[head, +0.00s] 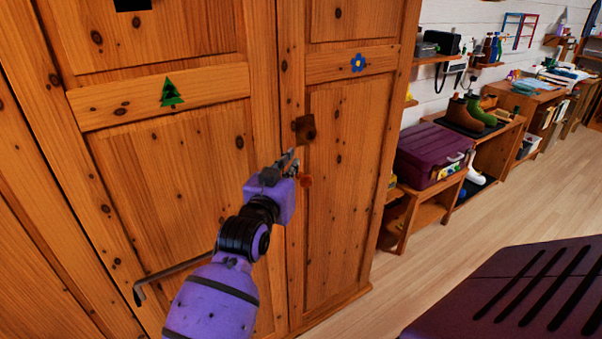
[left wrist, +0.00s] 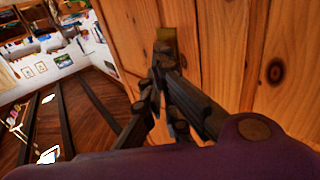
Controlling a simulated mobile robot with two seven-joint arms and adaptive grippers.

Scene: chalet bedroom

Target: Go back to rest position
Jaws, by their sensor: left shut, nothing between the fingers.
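My left gripper (head: 290,160) is in front of the wooden wardrobe (head: 190,200), near the seam between its two doors. It is shut with nothing in it. A dark brown square latch (head: 305,128) sits on the door just above the fingertips, and a small reddish knob (head: 306,181) shows just below them. In the left wrist view the shut fingers (left wrist: 160,85) point at the wood, and a brassy plate (left wrist: 167,38) lies just beyond the tips. I cannot tell whether the fingers touch the door. My right gripper is not in view.
Both wardrobe doors look closed. To the right stand a purple case (head: 428,157) on a low shelf, boots (head: 470,112) on a bench, and a desk (head: 525,100) farther back. The wooden floor (head: 455,245) between is clear. A dark purple slatted surface (head: 520,295) fills the lower right.

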